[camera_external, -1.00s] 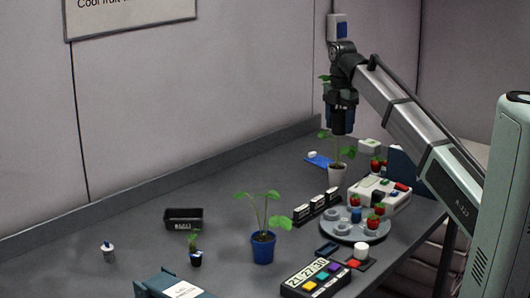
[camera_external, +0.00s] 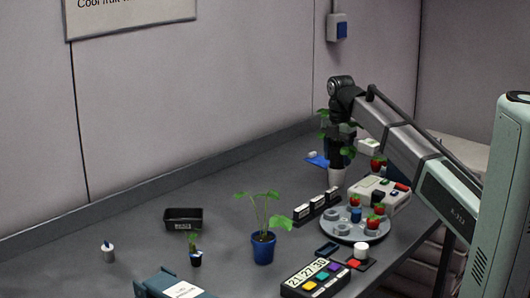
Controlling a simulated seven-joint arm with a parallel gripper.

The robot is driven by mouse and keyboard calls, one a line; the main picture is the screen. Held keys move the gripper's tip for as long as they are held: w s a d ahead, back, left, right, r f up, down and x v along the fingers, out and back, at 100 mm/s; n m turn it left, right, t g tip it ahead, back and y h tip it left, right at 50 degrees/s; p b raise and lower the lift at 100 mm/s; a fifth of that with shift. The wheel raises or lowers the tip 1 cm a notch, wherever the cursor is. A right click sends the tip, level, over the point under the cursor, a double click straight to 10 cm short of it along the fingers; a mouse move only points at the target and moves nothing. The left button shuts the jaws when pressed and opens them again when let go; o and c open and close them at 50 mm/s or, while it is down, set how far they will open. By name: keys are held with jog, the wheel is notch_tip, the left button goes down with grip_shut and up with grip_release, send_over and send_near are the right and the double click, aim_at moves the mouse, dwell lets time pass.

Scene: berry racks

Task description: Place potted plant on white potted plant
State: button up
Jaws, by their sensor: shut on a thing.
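A potted plant with green leaves (camera_external: 322,114) and a blue pot is held in my gripper (camera_external: 341,158), largely hidden by the gripper and wrist. My gripper is shut on it and points down. The white potted plant (camera_external: 337,178) stands upright on the table directly below my gripper, its leaves (camera_external: 348,152) partly behind and beside the fingers. I cannot tell whether the held pot touches the white pot.
Another blue potted plant (camera_external: 263,248) and a small seedling pot (camera_external: 195,258) stand at the front. A round grey tray (camera_external: 352,232) with strawberries, a white device (camera_external: 388,192) and black label blocks (camera_external: 317,203) surround the white pot.

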aim_at(338, 144)
jog(key=shift+f, duration=0.1)
jog(key=o, duration=1.1)
notch_tip(338, 144, up, 12)
jog(key=shift+r, duration=0.1)
dwell(0.4)
